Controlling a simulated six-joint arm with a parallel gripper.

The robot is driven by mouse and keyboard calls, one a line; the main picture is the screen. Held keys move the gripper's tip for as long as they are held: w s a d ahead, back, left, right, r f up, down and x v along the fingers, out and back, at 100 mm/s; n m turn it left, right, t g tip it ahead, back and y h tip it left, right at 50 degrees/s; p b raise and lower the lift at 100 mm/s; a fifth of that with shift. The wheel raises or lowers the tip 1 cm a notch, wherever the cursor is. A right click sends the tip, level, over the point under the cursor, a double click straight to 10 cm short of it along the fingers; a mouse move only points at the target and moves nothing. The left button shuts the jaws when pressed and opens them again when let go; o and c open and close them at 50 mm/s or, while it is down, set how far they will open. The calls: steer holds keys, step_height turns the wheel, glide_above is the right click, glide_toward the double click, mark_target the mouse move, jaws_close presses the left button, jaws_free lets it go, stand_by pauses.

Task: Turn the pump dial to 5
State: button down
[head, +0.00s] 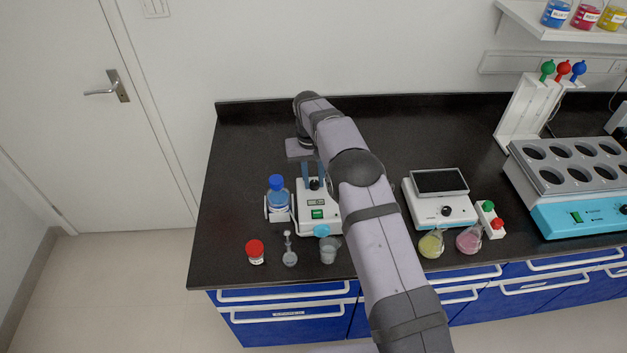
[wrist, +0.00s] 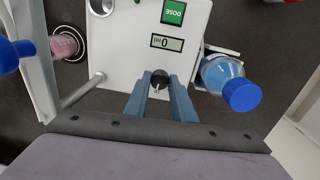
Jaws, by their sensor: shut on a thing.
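The white pump (head: 308,222) stands on the dark bench left of centre in the head view. In the wrist view the pump (wrist: 122,48) fills the upper middle, upside down, with a green DOSE button (wrist: 173,12) and a small display (wrist: 167,43) that appears to read 0 ml. Its black dial (wrist: 159,76) has a pale pointer mark. My gripper (wrist: 160,85) is shut on the dial, with one blue finger on each side. In the head view my gripper (head: 314,174) reaches the dial (head: 315,184) from behind.
A blue-capped bottle (head: 277,198) stands close beside the pump. A red-capped jar (head: 256,252) and a beaker (head: 329,250) stand in front. A white scale (head: 443,211), yellow flask (head: 431,244) and pink flask (head: 469,239) are to the right. The bench's back left is clear.

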mark_target(314, 184)
steer(key=n, duration=0.5)
steer(key=shift+n+b, duration=0.3)
steer(key=n, duration=0.5)
steer(key=shift+r+t, duration=0.1)
steer(key=shift+t, duration=0.2)
steer(key=c, duration=1.5)
jaws_free()
steer(key=shift+s+r+b, duration=0.2)
steer(key=shift+r+b, duration=1.1)
steer(key=shift+r, duration=2.35)
